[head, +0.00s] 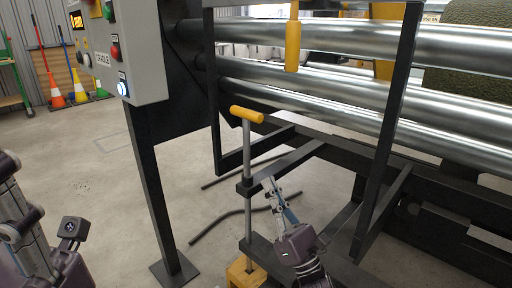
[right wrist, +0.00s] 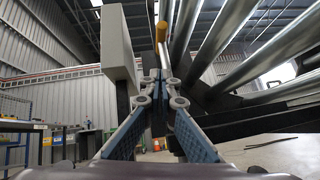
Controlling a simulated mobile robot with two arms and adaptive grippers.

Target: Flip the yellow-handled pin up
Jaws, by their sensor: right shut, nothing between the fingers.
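The pin is an upright metal rod with a yellow T-handle (head: 247,114) on top. It stands upright through dark brackets in the middle of the head view, with a yellow block (head: 243,272) at its foot. My right gripper (head: 270,184) is shut and empty, just right of the rod and below the handle, pointing up. In the right wrist view its fingertips (right wrist: 160,76) meet below a yellow handle (right wrist: 161,32); I see no contact. My left gripper (head: 16,195) is partly in view at the left edge; its fingers are not clear.
Large steel rollers (head: 340,75) run across behind a dark upright frame (head: 383,130). Another yellow handle (head: 293,40) hangs from the frame's top bar. A grey control box (head: 130,50) stands on a dark post at left. Dark rods lie on the floor.

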